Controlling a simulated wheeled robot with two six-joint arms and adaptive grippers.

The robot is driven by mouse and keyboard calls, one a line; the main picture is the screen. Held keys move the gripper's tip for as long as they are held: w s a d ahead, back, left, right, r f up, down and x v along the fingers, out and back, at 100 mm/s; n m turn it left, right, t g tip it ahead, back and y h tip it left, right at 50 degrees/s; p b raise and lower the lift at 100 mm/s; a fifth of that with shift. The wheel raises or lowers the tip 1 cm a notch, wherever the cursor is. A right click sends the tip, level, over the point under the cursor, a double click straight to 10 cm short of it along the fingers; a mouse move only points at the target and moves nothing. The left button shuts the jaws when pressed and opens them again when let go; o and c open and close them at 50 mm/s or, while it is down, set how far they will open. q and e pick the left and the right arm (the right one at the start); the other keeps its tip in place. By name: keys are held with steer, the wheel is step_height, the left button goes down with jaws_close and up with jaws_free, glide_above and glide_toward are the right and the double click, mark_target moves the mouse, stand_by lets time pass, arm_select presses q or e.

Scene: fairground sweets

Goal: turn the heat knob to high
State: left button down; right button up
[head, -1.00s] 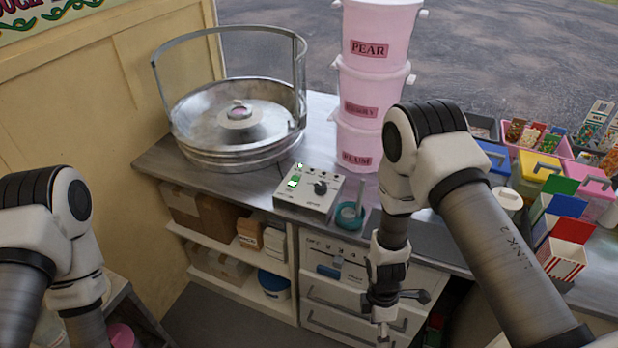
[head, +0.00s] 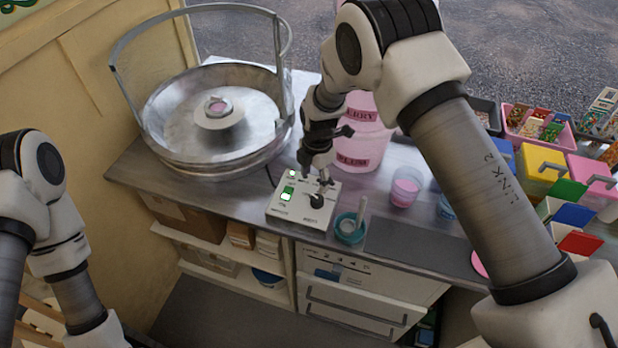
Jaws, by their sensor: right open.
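The heat knob (head: 316,201) is a small black dial on the right part of a pale control box (head: 290,215). The box also has a lit green switch (head: 287,194) on its left. My right gripper (head: 318,184) points down just above and behind the knob, with its fingers open. I cannot tell whether a finger touches the knob. The knob's pointer direction is too small to read. My left arm is at the left edge, and its gripper is outside the view.
A round metal candy-floss pan (head: 150,150) with a hoop stands left of the box. A teal bowl (head: 348,232) sits close to the box's right side, and a pink cup (head: 406,188) is farther right.

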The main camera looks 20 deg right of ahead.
mark_target(316, 199)
steer(key=s+f, duration=0.1)
steer(key=s+p, duration=0.1)
steer(key=s+f, duration=0.1)
steer(key=s, duration=0.1)
steer(key=shift+s+f+p, duration=0.1)
steer(key=shift+f+p, duration=0.2)
steer(key=shift+p, duration=0.1)
steer(key=w+f, duration=0.2)
steer(key=f, duration=0.1)
steer(key=shift+f, duration=0.2)
steer(key=shift+w+f, duration=0.15)
steer(key=shift+w, duration=0.05)
steer(key=shift+s+a+r, duration=0.1)
steer(key=shift+s+r, duration=0.35)
steer(key=shift+s, duration=0.1)
steer(key=c, duration=1.1)
arm_select(q)
steer(key=s+r, duration=0.2)
steer(key=r, duration=0.1)
steer(key=shift+s, duration=0.35)
arm_select(e)
steer(key=shift+w+f, duration=0.1)
steer(key=shift+c, duration=0.2)
